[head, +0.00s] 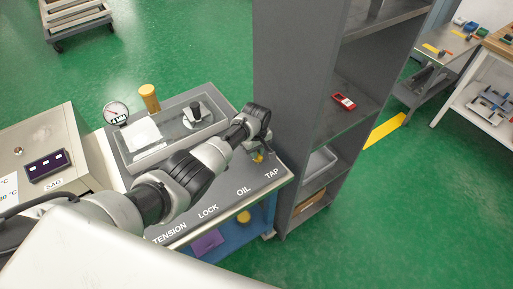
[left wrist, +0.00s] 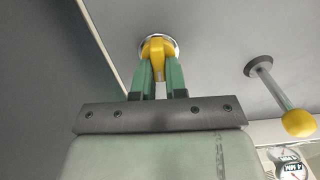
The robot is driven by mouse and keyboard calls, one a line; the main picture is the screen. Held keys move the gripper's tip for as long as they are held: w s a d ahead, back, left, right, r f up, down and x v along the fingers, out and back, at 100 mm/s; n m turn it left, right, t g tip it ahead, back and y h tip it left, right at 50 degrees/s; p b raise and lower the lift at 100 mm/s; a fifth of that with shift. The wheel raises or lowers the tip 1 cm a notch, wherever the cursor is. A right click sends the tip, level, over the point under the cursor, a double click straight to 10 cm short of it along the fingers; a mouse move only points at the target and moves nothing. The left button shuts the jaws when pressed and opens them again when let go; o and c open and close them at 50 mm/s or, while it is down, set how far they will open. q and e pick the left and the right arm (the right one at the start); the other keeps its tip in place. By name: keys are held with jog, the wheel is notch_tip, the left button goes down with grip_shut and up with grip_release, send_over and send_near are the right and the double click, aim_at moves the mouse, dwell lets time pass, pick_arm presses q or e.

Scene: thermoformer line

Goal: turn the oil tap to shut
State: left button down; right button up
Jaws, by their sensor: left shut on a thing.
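The oil tap is a yellow handle on a round metal base. In the left wrist view the tap (left wrist: 157,47) sits between the green fingers of my left gripper (left wrist: 158,72), which is shut on it. In the head view the tap (head: 258,157) shows as a small yellow spot under my left gripper (head: 262,148), at the far right end of the grey panel (head: 222,203) above the words OIL TAP. My left arm hides part of the panel. My right gripper is not in view.
A tall grey shelf (head: 290,110) stands close right of the panel, with a red device (head: 343,100) on it. A yellow-knobbed lever (left wrist: 298,122) is right of the tap in the wrist view. A gauge (head: 116,112) and clear-lidded box (head: 190,125) are behind my arm.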

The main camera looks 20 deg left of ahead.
pick_arm(q)
jog(key=shift+n, duration=0.3)
dwell(0.4)
jog(key=c, duration=1.2)
grip_release()
jog(key=shift+o, duration=0.2)
notch_tip(320, 180, up, 11)
jog(key=p, duration=0.1)
jog(key=shift+f, duration=0.1)
